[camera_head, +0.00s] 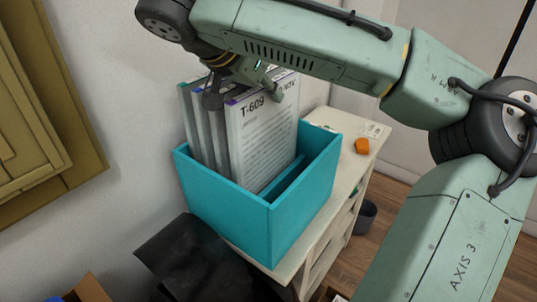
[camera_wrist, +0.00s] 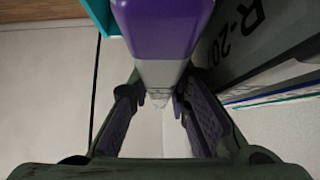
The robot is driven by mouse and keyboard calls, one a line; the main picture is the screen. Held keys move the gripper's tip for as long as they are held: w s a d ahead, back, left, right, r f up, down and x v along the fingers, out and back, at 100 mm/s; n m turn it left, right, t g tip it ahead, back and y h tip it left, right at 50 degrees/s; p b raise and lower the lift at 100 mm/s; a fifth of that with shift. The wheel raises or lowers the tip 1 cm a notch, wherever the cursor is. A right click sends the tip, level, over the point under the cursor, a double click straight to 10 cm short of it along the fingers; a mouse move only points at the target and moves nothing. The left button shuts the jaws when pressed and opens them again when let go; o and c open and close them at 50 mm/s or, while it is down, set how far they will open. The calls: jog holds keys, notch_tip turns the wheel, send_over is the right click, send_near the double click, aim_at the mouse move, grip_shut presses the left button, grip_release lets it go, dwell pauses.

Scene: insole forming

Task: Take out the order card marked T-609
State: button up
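The order card marked T-609 (camera_head: 262,140) stands in a teal box (camera_head: 228,210), with its printed white face towards the head camera and a purple band along its top. My gripper (camera_head: 246,96) is at the top of this card, with one finger on the face side and the other towards the cards behind. In the wrist view, the purple edge (camera_wrist: 160,32) of a card runs down between the fingers of my gripper (camera_wrist: 160,98). The fingertips are very close to both its sides. I cannot tell whether they press on it.
Several other cards (camera_head: 196,135) stand behind it in the box; one reading R-20 (camera_wrist: 230,45) shows close on the right in the wrist view. The box is on a pale shelf unit (camera_head: 345,140) with an orange object (camera_head: 362,146). A wall is close behind on the left.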

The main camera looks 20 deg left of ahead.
jog(key=shift+w+f, duration=0.1)
jog(key=shift+f, duration=0.1)
jog(key=shift+c, duration=0.3)
grip_shut()
